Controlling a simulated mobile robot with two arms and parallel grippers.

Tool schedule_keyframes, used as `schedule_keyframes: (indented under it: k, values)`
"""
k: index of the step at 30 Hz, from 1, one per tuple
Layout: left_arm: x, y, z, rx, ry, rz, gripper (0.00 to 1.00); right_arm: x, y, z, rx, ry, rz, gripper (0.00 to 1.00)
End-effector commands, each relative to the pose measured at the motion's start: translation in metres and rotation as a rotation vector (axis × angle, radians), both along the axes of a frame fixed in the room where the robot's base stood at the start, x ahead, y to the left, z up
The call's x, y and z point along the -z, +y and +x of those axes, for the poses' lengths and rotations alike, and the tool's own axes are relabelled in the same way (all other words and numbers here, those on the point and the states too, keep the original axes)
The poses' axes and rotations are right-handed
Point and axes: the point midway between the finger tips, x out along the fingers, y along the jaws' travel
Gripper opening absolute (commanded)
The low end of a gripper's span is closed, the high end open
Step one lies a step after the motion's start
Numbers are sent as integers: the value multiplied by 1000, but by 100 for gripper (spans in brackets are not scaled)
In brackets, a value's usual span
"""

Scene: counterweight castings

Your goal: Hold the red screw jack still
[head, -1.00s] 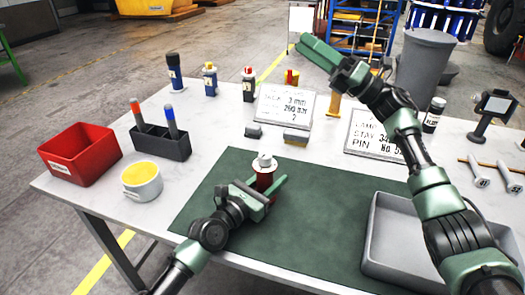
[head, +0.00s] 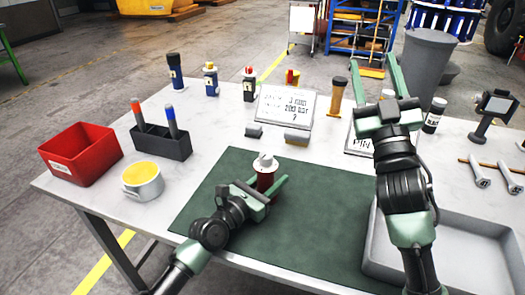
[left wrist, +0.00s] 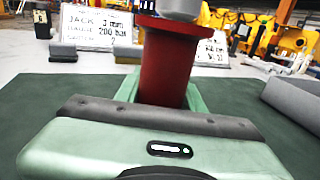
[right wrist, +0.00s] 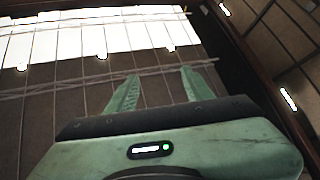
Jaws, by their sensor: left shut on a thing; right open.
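The red screw jack (head: 266,178) stands upright on the green mat (head: 310,215), its pale metal top (head: 264,161) showing above my left gripper. My left gripper (head: 268,187) is shut on its red body, with fingers on either side. In the left wrist view the red body (left wrist: 168,68) rises between the green fingers; its top is cut off by the frame edge. My right gripper (head: 377,68) is raised at the right, fingers up, open and empty. In the right wrist view its spread fingers (right wrist: 160,76) show against the windows and roof.
A grey tray (head: 450,272) lies at the right below my right arm. A red bin (head: 80,160), a yellow-filled cup (head: 142,182) and a dark pen holder (head: 162,145) stand at left. A written sign (head: 285,106) and several bottles are behind. The mat is otherwise clear.

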Motion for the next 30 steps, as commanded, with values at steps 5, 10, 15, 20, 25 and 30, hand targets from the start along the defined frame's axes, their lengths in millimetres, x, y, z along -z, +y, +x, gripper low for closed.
schedule_keyframes:
  k: [5, 10, 15, 20, 25, 30]
  values:
    - [1, 2, 1, -4, 0, 3, 0, 126, 88, -14, -126, 320, 122, 52]
    - [1, 2, 1, -4, 0, 3, 0, 197, 149, -48, -209, 543, 208, 52]
    - [1, 2, 1, -4, 0, 4, 0, 225, 178, -68, -249, 646, 249, 52]
    - [1, 2, 1, -5, -1, 3, 0, 229, 187, -61, -257, 663, 254, 52]
    - [1, 2, 1, -5, -1, 3, 0, 228, 194, -30, -256, 660, 253, 52]
    - [1, 2, 1, -5, -1, 3, 0, 228, 202, 4, -255, 660, 252, 52]
